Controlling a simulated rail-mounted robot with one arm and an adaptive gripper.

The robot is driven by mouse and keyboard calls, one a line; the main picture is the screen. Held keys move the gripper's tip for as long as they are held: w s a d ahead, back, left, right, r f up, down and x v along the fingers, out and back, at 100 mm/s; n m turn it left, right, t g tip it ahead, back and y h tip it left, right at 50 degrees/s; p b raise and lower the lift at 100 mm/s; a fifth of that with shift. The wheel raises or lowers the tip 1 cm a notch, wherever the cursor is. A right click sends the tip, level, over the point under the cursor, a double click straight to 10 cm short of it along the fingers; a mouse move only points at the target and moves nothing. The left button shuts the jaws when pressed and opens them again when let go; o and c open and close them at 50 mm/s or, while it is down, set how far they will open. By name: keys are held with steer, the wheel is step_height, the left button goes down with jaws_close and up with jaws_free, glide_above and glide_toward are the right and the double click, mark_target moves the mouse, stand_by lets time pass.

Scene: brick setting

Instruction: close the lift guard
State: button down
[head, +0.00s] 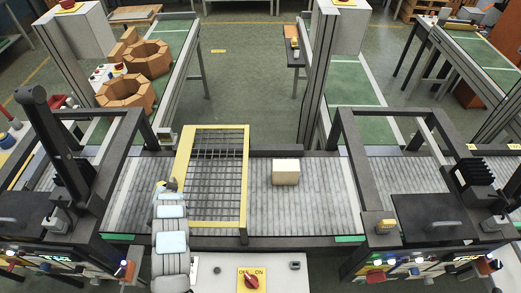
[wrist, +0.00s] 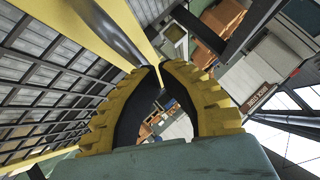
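The lift guard (head: 246,172) is a yellow frame with a dark mesh, standing over the roller conveyor left of centre in the head view. It appears raised and tilted, its mesh showing the rollers behind. In the wrist view its yellow frame (wrist: 65,22) and mesh fill the left, with a grey metal bar (wrist: 118,32) beside the frame. My gripper (head: 168,185) is at the guard's left edge. In the wrist view my gripper (wrist: 156,68) has its fingertips close together at the end of the bar and looks closed on it; the exact contact is hidden.
A cardboard box (head: 286,172) sits on the conveyor right of the guard. A panel with a red and yellow rotary switch (head: 252,281) is in front. Dark frames stand over the conveyor on both sides. Orange-brown ring-shaped brick stacks (head: 146,58) lie on the back-left belt.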

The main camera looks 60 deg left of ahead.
steer(key=shift+f, duration=0.4)
steer(key=s+d+r, duration=0.2)
steer(key=s+r, duration=0.1)
steer(key=r, duration=0.2)
steer(key=s+d+r, duration=0.2)
steer(key=r, duration=0.4)
steer(key=shift+s+d, duration=0.25)
steer(key=shift+s, duration=0.15)
stand_by(0.4)
